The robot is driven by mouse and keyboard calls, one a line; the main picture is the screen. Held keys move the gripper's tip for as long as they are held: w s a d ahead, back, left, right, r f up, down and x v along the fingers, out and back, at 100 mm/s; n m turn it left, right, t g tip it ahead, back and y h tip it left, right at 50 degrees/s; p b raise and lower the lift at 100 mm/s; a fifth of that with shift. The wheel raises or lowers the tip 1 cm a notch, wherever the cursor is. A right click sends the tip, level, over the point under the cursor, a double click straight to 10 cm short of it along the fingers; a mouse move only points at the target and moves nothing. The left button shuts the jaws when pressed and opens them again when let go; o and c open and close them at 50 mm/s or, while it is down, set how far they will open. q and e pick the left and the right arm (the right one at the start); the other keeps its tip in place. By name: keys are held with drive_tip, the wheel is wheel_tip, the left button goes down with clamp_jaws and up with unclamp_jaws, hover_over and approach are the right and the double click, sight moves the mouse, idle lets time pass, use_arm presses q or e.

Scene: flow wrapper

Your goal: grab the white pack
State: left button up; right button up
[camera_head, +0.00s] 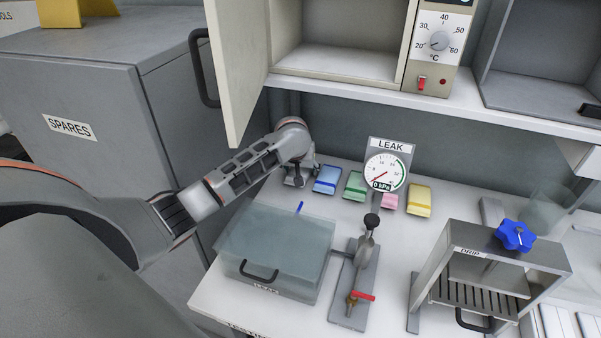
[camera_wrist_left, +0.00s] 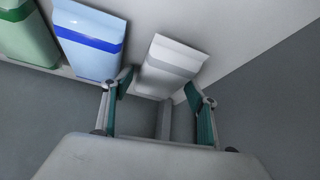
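The white pack (camera_wrist_left: 174,60) lies in the left wrist view with its near end between the fingertips of my left gripper (camera_wrist_left: 160,83). The fingers are spread, one on each side of the pack; I cannot tell whether they touch it. In the head view my left gripper (camera_head: 299,181) points down at the back left of the bench and largely hides the white pack. The blue pack (camera_head: 327,180) is just right of it and also shows in the left wrist view (camera_wrist_left: 88,42). My right gripper is not in view.
Green (camera_head: 354,186), pink (camera_head: 389,202) and yellow (camera_head: 419,201) packs continue the row. The LEAK gauge (camera_head: 386,172) stands among them. A lidded chamber (camera_head: 275,245) is in front. An open cabinet door (camera_head: 236,75) hangs above my left arm. A DRIP stand (camera_head: 500,262) is at right.

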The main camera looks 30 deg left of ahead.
use_arm(q)
drive_tip(key=c, duration=0.9)
drive_tip(key=shift+o, duration=0.2)
